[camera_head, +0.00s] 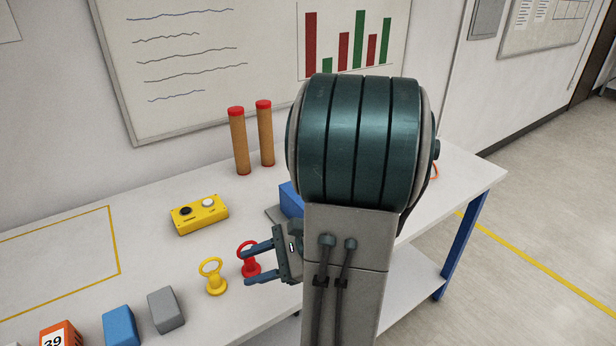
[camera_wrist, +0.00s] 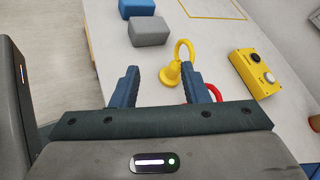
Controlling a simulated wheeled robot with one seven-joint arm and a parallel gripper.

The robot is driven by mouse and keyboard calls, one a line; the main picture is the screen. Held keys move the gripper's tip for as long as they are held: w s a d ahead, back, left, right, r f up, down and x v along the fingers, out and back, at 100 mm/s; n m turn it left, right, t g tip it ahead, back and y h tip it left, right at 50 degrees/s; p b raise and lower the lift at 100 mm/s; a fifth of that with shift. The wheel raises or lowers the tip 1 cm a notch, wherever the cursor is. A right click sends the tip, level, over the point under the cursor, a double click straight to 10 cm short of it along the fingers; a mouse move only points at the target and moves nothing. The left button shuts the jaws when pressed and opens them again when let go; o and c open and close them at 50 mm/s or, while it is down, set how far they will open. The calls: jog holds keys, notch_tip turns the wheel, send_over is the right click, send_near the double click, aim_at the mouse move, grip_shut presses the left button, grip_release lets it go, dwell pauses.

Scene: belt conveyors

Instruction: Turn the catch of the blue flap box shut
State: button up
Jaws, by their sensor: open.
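A blue box-like thing (camera_head: 290,199), which looks like the blue flap box, stands on the table behind my arm. Only its left part shows in the head view; its flap and catch are hidden. I cannot make it out in the wrist view. My gripper (camera_head: 247,265) is open, with its fingers pointing left across the table, to the left of and nearer than the blue box. In the wrist view my gripper (camera_wrist: 160,72) has nothing between its fingers that I can see it holding.
A red ring-topped piece (camera_head: 249,262) stands close by my fingers, with a yellow ring-topped piece (camera_head: 213,277) to its left. A yellow button box (camera_head: 199,214), a grey block (camera_head: 166,310), a blue block (camera_head: 120,326) and an orange block (camera_head: 60,335) share the white table. Two brown tubes stand behind.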

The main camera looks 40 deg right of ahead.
jog(key=s+d+m+t+h+p, duration=0.1)
jog(key=s+d+m+t+h, duration=0.15)
jog(key=d+m+h, duration=0.5)
jog(key=s+d+m+t+h+p, duration=0.15)
jog(key=d+m+t, duration=0.3)
jog(key=d, duration=0.55)
jog(key=s+d+m+t+h, duration=0.3)
jog(key=d+m+h, duration=0.3)
jog(key=d, duration=0.3)
jog(key=p+x, duration=0.1)
jog(key=x, duration=0.3)
jog(key=p+x, duration=0.1)
jog(key=x, duration=0.4)
jog(key=f+p+x, duration=0.1)
jog(key=x, duration=0.4)
jog(key=shift+f, duration=0.1)
jog(key=shift+y, duration=0.3)
grip_shut()
